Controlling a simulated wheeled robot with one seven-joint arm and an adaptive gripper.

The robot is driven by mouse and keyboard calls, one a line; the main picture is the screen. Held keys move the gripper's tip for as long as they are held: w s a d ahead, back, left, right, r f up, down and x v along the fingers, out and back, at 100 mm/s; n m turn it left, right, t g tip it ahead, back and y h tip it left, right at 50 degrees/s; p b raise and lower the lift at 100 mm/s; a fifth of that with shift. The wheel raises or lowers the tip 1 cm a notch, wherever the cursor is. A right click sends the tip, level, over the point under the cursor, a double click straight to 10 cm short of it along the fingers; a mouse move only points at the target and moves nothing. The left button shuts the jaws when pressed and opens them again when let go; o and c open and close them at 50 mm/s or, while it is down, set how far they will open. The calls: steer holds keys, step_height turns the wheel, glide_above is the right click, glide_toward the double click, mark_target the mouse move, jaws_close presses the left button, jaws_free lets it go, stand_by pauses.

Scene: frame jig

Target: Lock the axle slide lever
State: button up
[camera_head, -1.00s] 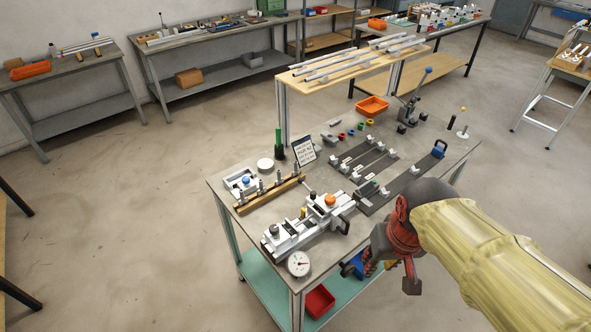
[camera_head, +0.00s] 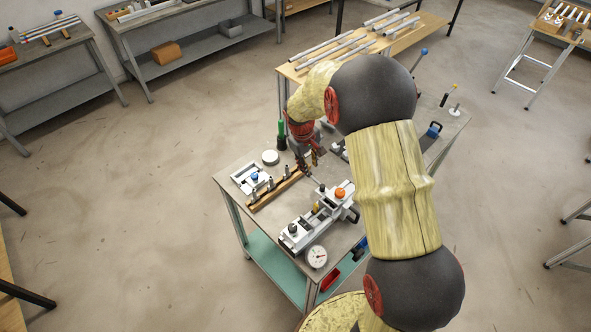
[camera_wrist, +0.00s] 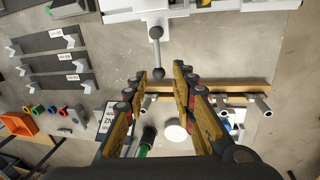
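The grey lever (camera_wrist: 157,53), a thin rod with a dark ball at each end, stands out from the white slide fixture (camera_wrist: 214,14) at the top of the wrist view. In the head view the fixture (camera_head: 299,232) sits at the table's front, with an orange knob (camera_head: 340,193) and dark and brass knobs. My gripper (camera_wrist: 160,80) is open and empty. The lever's free ball appears between its fingertips in the wrist view; I see no contact, and the depth is unclear. In the head view my gripper (camera_head: 310,160) is above the table behind the fixture, partly hidden by my arm.
A wooden rail with upright pins (camera_head: 274,189) lies close to the gripper. A green-topped post (camera_head: 281,135), a white disc (camera_head: 270,157) and a dial gauge (camera_head: 316,257) stand nearby. Dark labelled plates (camera_wrist: 58,63) lie at left in the wrist view.

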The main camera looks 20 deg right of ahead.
mark_target(312, 178)
steer(key=shift+w+d+f, duration=0.1)
steer(key=shift+d+f, duration=0.2)
steer(key=shift+f, duration=0.95)
steer(key=shift+d+f, duration=0.25)
steer(key=shift+f, duration=0.95)
steer(key=shift+w+d+f, duration=0.1)
steer(key=shift+d+f, duration=0.2)
steer(key=shift+f, duration=0.95)
steer(key=shift+c, duration=1)
steer(key=c, duration=0.4)
jaws_close()
